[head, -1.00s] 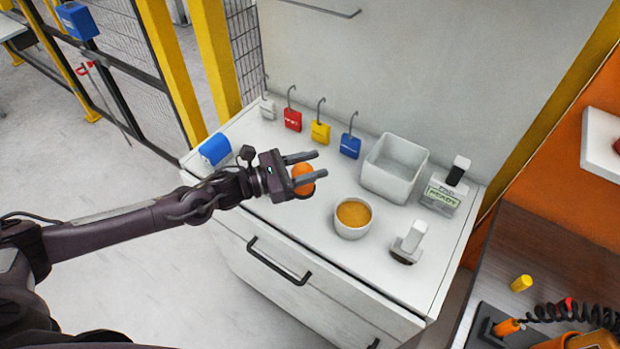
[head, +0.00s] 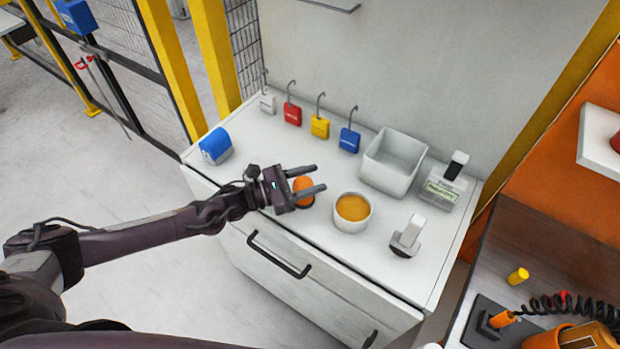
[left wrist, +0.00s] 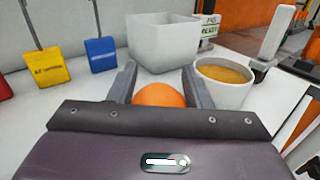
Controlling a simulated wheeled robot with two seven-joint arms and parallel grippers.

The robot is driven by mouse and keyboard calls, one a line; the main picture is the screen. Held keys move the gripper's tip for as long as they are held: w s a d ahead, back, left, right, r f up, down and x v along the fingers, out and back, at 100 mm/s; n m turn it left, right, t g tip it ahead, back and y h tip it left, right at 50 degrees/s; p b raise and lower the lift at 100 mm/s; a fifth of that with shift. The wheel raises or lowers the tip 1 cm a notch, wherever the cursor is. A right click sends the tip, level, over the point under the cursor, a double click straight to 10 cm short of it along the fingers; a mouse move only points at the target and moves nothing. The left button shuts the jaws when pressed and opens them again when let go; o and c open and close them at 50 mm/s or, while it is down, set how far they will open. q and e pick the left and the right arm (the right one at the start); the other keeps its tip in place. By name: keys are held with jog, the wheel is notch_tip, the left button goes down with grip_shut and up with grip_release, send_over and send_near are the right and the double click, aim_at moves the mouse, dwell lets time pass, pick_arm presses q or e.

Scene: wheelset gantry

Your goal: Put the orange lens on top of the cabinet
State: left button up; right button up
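The orange lens (head: 303,188) is a small rounded orange piece between the two fingers of my left gripper (head: 308,180). The fingers are against its sides, and it also shows between them in the left wrist view (left wrist: 160,95). It is over the front left part of the white cabinet top (head: 265,150), with a dark patch under it. I cannot tell whether its bottom touches the top. The lower finger hides part of the lens. My right gripper is not in view.
A white bowl (head: 352,226) with orange-brown contents stands just right of the lens. Farther right are a grey-white stamp-like object (head: 407,237) and an open bin (head: 393,163). Several padlocks (head: 320,128) stand along the back; a blue-and-white object (head: 215,146) is at the left.

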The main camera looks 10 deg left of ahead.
pick_arm(q)
jog(key=o, duration=0.3)
jog(key=shift+r, duration=0.1)
jog(key=shift+a, duration=0.1)
jog(key=b+v, duration=0.3)
jog(key=v, duration=0.7)
jog(key=shift+s+a, duration=0.3)
jog(key=shift+s+a+r, duration=0.1)
jog(key=shift+s+a, duration=0.15)
jog(key=shift+a, duration=0.15)
